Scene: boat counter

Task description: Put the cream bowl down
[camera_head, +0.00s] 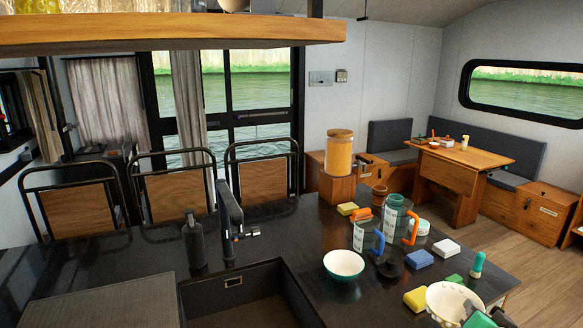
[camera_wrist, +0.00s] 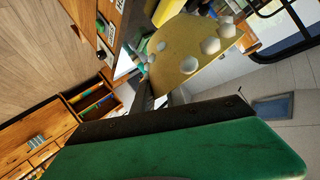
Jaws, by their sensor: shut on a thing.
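The cream bowl (camera_head: 450,300) has pale spots and is at the lower right of the head view, over the counter's near right part. Its inside faces partly toward the head camera. In the wrist view, the spotted yellowish bowl (camera_wrist: 190,65) is at the upper middle, beyond the fingers. My gripper (camera_head: 494,314) is at the right edge of the bowl, mostly cut off by the frame. In the wrist view, my gripper (camera_wrist: 152,92) is shut on the bowl's rim. I cannot tell whether the bowl's underside touches the counter.
A white and green bowl (camera_head: 344,265), clear jugs (camera_head: 367,237), a blue sponge (camera_head: 419,259), a white block (camera_head: 446,248), a yellow sponge (camera_head: 416,298) and a teal-topped brush (camera_head: 477,265) crowd the dark counter (camera_head: 320,212). A sink (camera_head: 245,302) and faucet (camera_head: 232,210) lie left.

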